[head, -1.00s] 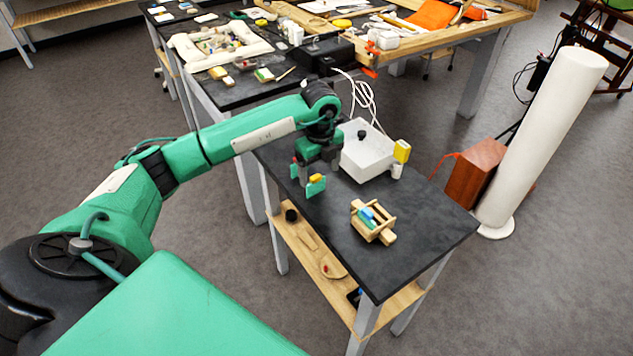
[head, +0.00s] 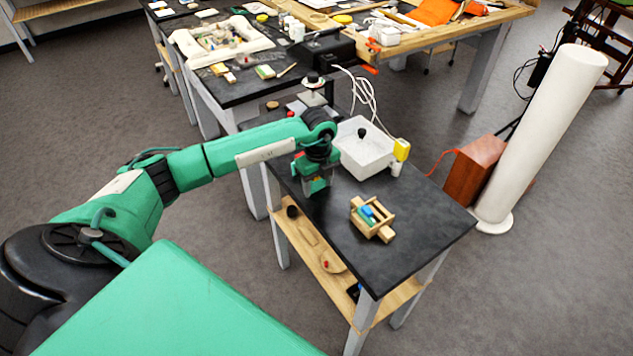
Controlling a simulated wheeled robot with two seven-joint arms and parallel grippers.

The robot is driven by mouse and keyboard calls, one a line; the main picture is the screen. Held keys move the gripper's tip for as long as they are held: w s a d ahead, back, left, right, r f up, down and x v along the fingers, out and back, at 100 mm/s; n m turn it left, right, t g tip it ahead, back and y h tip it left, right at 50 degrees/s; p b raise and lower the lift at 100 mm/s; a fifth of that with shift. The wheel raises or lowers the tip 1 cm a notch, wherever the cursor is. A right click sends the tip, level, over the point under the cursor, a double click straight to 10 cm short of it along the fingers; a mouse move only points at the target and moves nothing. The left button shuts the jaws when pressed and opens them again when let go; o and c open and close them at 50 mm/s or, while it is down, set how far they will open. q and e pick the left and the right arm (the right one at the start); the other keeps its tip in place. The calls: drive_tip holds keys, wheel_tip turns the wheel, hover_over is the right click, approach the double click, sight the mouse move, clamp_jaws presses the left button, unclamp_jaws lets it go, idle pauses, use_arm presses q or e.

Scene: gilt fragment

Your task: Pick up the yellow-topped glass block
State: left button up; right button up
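My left gripper (head: 317,187) points down at the left edge of the near dark-topped table (head: 415,240), left of the white bin. One finger faces the camera and covers the space between the fingers, so I cannot tell whether it is open or shut. I cannot make out the yellow-topped glass block now; the small yellow-topped piece seen earlier at the fingers is hidden or gone from sight. My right gripper is not in view.
A white bin (head: 362,158) stands beside the gripper, with a yellow-and-white item (head: 401,150) at its right. A wooden holder (head: 357,222) with coloured pieces sits nearer. The table's front right is clear. A white column (head: 545,140) stands at right.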

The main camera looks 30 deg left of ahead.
use_arm(q)
drive_tip(key=shift+c, duration=1.2)
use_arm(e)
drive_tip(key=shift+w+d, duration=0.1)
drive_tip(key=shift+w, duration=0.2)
use_arm(q)
drive_tip(key=shift+r, duration=0.2)
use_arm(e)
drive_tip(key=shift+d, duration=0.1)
